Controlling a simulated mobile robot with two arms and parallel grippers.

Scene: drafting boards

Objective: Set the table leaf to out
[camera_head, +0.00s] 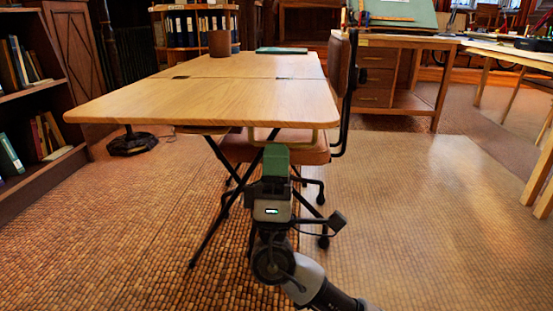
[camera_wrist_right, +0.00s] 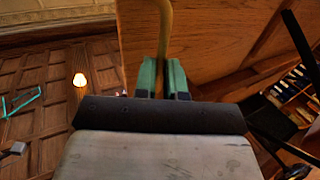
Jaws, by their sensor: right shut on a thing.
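The table leaf (camera_head: 200,103) is the near part of the light wooden table top, on my side of the seam. It looks level with the far part (camera_head: 250,66). A brass bar handle (camera_head: 318,138) hangs below its near edge. My right gripper (camera_head: 275,148) is at that edge, shut on the handle. In the right wrist view the green fingers (camera_wrist_right: 163,80) close around the brass bar (camera_wrist_right: 165,35), beside the leaf's wooden underside (camera_wrist_right: 215,40). The fingertips are partly hidden in the head view. My left gripper is not in view.
A chair (camera_head: 315,150) stands under and right of the table, near dark crossed legs (camera_head: 213,225). A brown cup (camera_head: 219,43) and a green book (camera_head: 282,50) are on the far top. A bookcase (camera_head: 30,110) is left. The floor at right (camera_head: 420,220) is clear.

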